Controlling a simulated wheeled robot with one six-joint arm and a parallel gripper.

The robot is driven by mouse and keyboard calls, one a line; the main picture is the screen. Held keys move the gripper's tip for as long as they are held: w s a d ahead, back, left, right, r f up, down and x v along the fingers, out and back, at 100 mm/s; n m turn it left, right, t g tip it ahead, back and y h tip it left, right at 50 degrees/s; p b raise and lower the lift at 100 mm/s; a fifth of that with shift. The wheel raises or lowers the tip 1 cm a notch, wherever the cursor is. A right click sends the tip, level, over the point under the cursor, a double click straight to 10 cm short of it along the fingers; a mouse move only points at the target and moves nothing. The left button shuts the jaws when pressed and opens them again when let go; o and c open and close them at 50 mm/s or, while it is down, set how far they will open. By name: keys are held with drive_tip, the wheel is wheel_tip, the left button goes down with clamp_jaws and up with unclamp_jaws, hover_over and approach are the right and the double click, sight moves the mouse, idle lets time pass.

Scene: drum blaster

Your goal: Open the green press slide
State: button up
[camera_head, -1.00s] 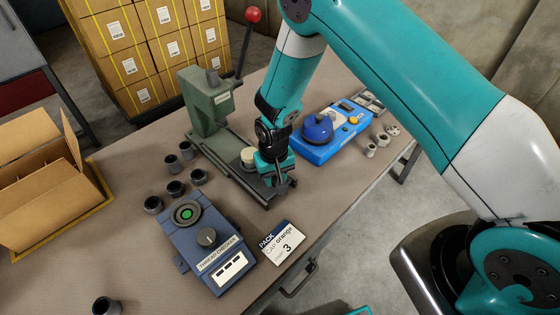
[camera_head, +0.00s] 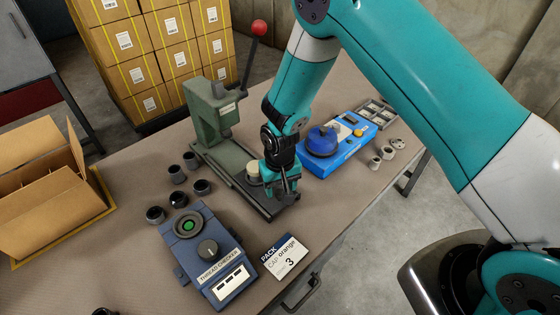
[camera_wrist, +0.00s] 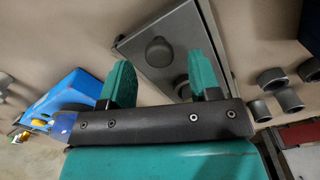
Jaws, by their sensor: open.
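The green press (camera_head: 210,118) stands on the table left of my arm, with its red-balled lever raised. Its dark base and slide rail (camera_head: 228,166) run toward the front right. A cream round piece (camera_head: 254,171) sits on the rail beside my gripper. My gripper (camera_head: 286,190) points down at the rail's front end and is open; whether it touches the slide is unclear. My wrist covers part of the rail and any handle there. In the wrist view, the two teal fingers (camera_wrist: 160,80) stand apart with nothing seen between them.
Several dark rings (camera_head: 178,199) sit left of the press. A blue device (camera_head: 340,145) stands right of my gripper. An open cardboard box (camera_head: 45,205) is at left.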

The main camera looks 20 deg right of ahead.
wheel_tip(320, 180, up, 15)
drive_tip(key=b, duration=0.2)
drive_tip(key=shift+r, duration=0.2)
drive_tip(key=s+r+n+y, duration=0.2)
drive_tip(key=s+r, duration=0.5)
drive_tip(key=s, duration=0.4)
drive_tip(key=s+d+r+n+y, duration=0.1)
drive_tip(key=s+r+n, duration=0.3)
drive_tip(key=s+r, duration=0.4)
drive_tip(key=s+y, duration=0.1)
drive_tip(key=s, duration=0.2)
drive_tip(key=shift+s+d+r, duration=0.2)
drive_tip(key=shift+s+r, duration=0.05)
drive_tip(key=shift+s, duration=0.15)
